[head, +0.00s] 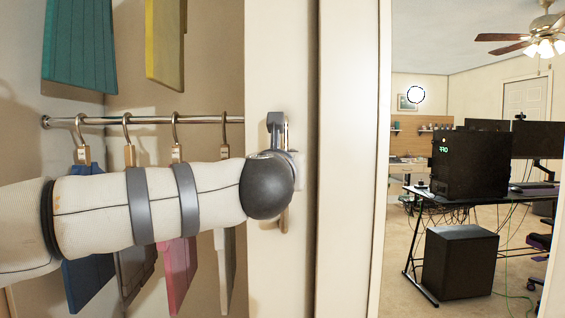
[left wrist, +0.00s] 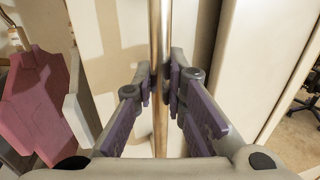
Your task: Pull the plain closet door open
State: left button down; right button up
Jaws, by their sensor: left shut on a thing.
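The plain cream closet door (head: 270,55) stands upright in the middle of the head view, with the closet interior showing to its left. A vertical metal bar handle (head: 284,222) is on the door, mostly hidden behind my left wrist. The handle runs up the middle of the left wrist view (left wrist: 160,30). My left gripper (left wrist: 163,80) is shut on the handle, one finger on each side of it. In the head view only part of my left gripper (head: 277,130) shows. My right gripper is in neither view.
Clothes, such as a pink one (head: 180,275), hang from a metal rail (head: 200,119) in the closet. To the right, past an upright frame (head: 347,150), a room holds a desk (head: 475,199) with a black computer case (head: 469,163) and open floor.

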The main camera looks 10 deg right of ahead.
pick_arm(q)
jog(key=c, duration=1.6)
grip_release()
jog(key=v, duration=1.2)
